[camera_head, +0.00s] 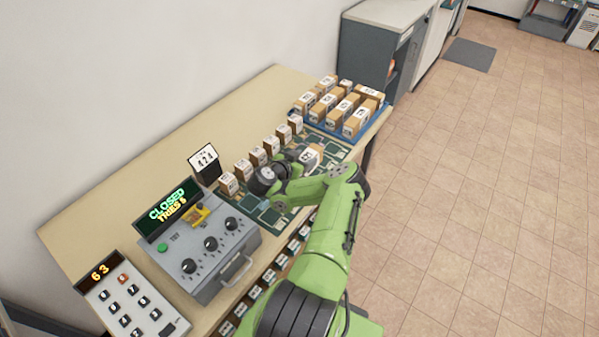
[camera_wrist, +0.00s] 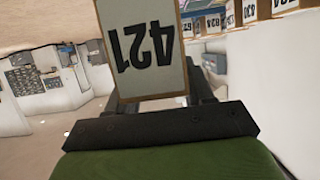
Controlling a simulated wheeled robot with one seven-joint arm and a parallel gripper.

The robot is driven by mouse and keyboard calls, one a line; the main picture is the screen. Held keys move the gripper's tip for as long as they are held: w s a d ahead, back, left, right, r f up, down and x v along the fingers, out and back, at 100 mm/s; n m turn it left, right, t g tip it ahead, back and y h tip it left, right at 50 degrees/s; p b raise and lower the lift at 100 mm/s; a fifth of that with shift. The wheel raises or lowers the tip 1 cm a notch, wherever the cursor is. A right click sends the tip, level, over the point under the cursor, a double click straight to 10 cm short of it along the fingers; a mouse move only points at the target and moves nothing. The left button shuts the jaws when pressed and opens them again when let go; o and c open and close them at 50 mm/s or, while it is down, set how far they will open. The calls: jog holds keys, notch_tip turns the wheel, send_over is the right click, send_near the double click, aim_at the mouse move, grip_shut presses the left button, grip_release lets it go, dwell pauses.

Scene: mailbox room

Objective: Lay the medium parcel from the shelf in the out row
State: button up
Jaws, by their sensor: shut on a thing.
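My gripper (camera_head: 298,160) is shut on a cardboard parcel (camera_head: 313,157) over the green patterned mat (camera_head: 272,214). In the wrist view the held parcel (camera_wrist: 150,45) shows a white label reading 421, upside down, between the dark fingers. Its underside is hidden, so I cannot tell whether it touches the mat. A row of small brown parcels with white labels (camera_head: 258,156) stands along the mat's back edge. No lettering I can read marks the out row.
A blue tray (camera_head: 326,128) with several labelled parcels is at the table's far end. A grey control box (camera_head: 212,255) with a screen reading CLOSED, a keypad (camera_head: 128,303) and a card sign (camera_head: 204,158) stand nearer. Labelled compartments (camera_head: 268,277) line the table's front.

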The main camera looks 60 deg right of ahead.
jog(key=f, duration=0.4)
jog(key=shift+w+f+b, duration=0.2)
jog(key=shift+b, duration=0.1)
jog(key=shift+s+f, duration=0.1)
jog(key=shift+f, duration=0.1)
jog(key=shift+f, duration=0.1)
jog(key=o, duration=1.2)
